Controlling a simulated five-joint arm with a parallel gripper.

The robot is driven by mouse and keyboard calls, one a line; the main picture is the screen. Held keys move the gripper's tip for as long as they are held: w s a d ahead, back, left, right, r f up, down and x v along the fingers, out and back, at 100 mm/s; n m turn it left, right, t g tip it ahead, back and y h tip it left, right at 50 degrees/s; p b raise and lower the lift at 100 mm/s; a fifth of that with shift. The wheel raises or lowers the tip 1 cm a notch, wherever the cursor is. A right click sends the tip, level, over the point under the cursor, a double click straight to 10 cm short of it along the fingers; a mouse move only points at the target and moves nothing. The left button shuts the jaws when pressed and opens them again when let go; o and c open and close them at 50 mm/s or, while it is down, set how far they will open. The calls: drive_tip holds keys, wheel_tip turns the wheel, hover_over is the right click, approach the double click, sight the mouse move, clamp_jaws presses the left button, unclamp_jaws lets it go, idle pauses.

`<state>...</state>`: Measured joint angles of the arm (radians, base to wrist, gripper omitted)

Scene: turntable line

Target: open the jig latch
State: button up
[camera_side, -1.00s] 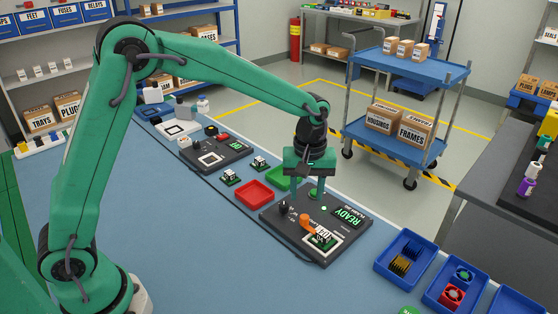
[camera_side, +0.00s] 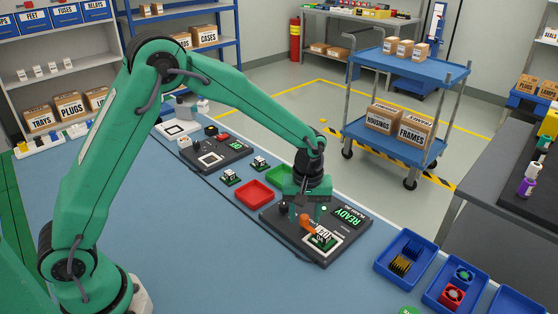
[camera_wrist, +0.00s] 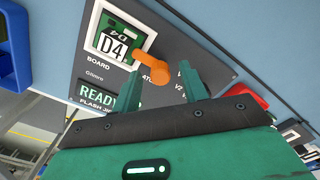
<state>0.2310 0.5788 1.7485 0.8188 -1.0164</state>
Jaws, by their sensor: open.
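The flash jig (camera_side: 321,259) is a dark plate with a green READY display (camera_side: 348,216). A board marked D4 (camera_wrist: 113,45) sits in its white-edged nest. The orange latch (camera_side: 307,224) reaches from its round end over the edge of the board; it also shows in the wrist view (camera_wrist: 152,70). My gripper (camera_side: 306,216) is open and low over the jig, pointing down. In the wrist view, the fingers (camera_wrist: 160,78) stand on either side of the latch's round end. I cannot tell whether they touch it.
A red tray (camera_side: 254,194) and a green tray (camera_side: 279,175) lie close behind the jig. Another dark jig (camera_side: 233,157) stands farther back. Blue bins (camera_side: 383,266) with parts sit at the right. The blue table at the front left is clear.

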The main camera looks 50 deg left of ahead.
drive_tip(key=shift+f, duration=0.15)
drive_tip(key=shift+c, duration=0.2)
clamp_jaws()
